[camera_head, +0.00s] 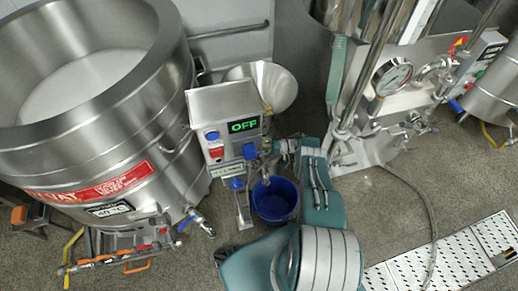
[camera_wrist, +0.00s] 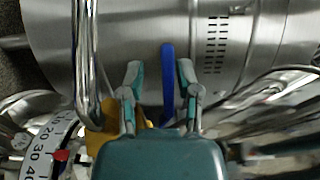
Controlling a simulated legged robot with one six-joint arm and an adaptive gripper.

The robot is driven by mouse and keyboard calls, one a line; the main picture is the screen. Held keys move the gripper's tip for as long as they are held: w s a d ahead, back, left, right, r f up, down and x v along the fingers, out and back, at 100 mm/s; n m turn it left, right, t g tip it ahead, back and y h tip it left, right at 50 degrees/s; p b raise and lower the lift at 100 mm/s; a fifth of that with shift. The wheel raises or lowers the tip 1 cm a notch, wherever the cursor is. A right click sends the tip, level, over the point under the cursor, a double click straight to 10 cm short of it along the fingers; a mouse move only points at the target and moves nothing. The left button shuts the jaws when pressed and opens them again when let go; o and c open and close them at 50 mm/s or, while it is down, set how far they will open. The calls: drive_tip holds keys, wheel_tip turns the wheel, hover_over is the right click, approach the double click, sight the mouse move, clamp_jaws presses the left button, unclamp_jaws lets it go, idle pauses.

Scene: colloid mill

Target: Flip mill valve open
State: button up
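In the wrist view, a blue lever handle (camera_wrist: 167,78) stands upright in front of a steel cylinder. My gripper (camera_wrist: 160,72) is open, with one finger on each side of the lever. The lever is closer to the right finger, and I cannot tell whether it touches. In the head view, the mill (camera_head: 225,115) has a control box with a green "OFF" display. My gripper (camera_head: 271,149) is small beside the mill, above a blue bucket (camera_head: 274,200). The valve body is mostly hidden there.
A numbered dial (camera_wrist: 50,145) and a yellow part (camera_wrist: 103,125) lie close to the left finger. A large steel tank (camera_head: 155,120) stands left, and a funnel hopper (camera_head: 284,88) sits behind the control box. A gauge (camera_head: 392,75) with pipework stands right.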

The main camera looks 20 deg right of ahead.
drive_tip(key=shift+w+d+r, duration=0.1)
drive_tip(key=shift+w+r, duration=0.05)
drive_tip(key=shift+r, duration=0.1)
